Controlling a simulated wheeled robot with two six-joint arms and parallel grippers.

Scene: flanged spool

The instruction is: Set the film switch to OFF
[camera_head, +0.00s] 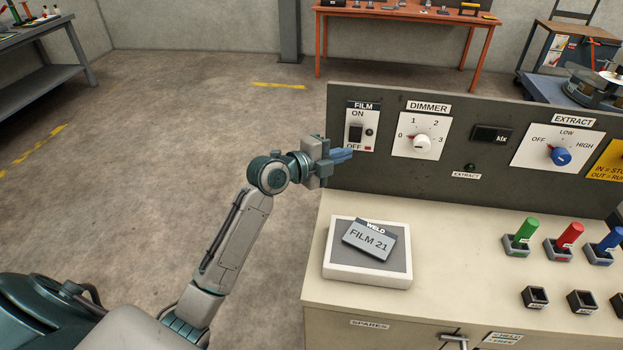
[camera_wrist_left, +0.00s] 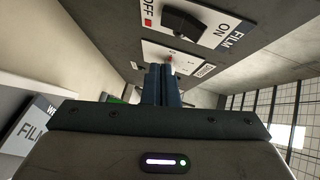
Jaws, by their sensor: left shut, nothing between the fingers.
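The film switch (camera_head: 356,133) is a black rocker on a white plate at the left end of the dark upright panel. ON is printed above it and OFF below it. In the left wrist view the black rocker (camera_wrist_left: 184,22) is at the top, with a red mark beside OFF. I cannot tell for sure which way the rocker is set. My left gripper (camera_head: 349,154) is shut and empty, its blue fingertips just in front of the plate's lower end near OFF. Its fingers (camera_wrist_left: 162,72) are together in the left wrist view. My right gripper is out of view.
The dimmer knob (camera_head: 422,142) is just right of the switch, and the blue extract knob (camera_head: 561,156) is farther right. A FILM 21 card (camera_head: 369,241) lies on a white-rimmed pad on the bench below. Coloured handles (camera_head: 564,237) stand at the right. The floor left of the bench is clear.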

